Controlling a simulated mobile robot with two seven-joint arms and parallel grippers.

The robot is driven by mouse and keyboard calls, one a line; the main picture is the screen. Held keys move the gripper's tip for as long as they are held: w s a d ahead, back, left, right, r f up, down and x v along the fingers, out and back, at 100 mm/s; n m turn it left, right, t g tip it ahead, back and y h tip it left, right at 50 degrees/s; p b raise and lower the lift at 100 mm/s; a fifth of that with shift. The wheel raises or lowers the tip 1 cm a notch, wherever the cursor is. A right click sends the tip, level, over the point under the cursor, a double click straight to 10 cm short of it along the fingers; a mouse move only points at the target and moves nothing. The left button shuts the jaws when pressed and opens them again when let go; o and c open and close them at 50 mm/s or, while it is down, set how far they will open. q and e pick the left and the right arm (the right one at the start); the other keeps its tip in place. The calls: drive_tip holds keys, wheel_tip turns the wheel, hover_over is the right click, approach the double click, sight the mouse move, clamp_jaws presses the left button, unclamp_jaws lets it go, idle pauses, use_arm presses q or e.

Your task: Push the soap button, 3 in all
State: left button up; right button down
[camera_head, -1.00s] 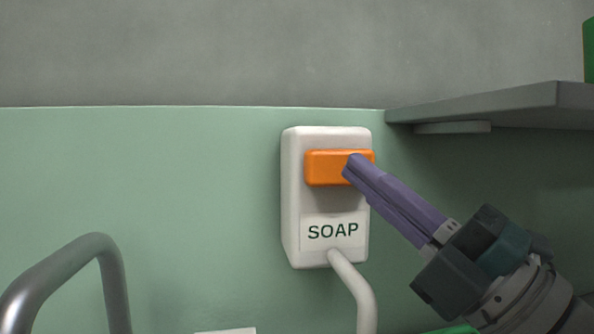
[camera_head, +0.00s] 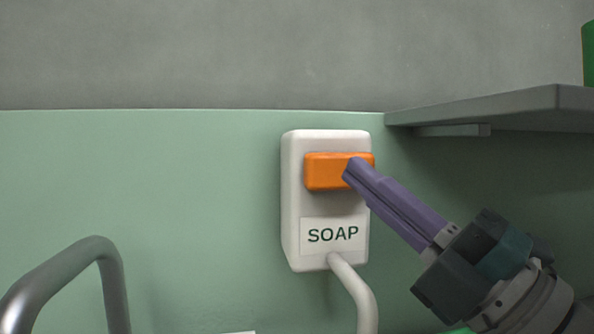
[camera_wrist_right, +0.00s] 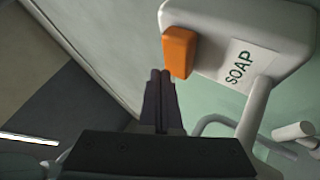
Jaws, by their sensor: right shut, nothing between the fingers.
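The white soap dispenser (camera_head: 291,215) is fixed on the green wall, with a SOAP label and a spout bending down from its bottom. Its orange soap button (camera_head: 322,171) sticks out near the top. My right gripper (camera_head: 353,170) is shut and empty. In the head view its purple fingertips overlap the right part of the button. My left gripper is out of view.
A grey shelf (camera_head: 500,108) juts out at the upper right, with a green object (camera_head: 588,55) at the picture's edge above it. A curved metal tube (camera_head: 70,262) stands at the lower left. The wall left of the dispenser is clear.

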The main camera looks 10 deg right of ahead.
drive_tip(key=shift+w, duration=0.1)
idle(0.7)
drive_tip(key=shift+w, duration=0.35)
drive_tip(key=shift+w+b, duration=0.7)
drive_tip(key=shift+w, duration=0.1)
idle(0.8)
idle(0.3)
drive_tip(key=shift+s+p, duration=0.6)
drive_tip(key=shift+s, duration=0.6)
drive_tip(key=shift+s, duration=0.1)
drive_tip(key=s+p, duration=0.2)
drive_tip(key=s, duration=0.3)
drive_tip(key=shift+d, duration=0.1)
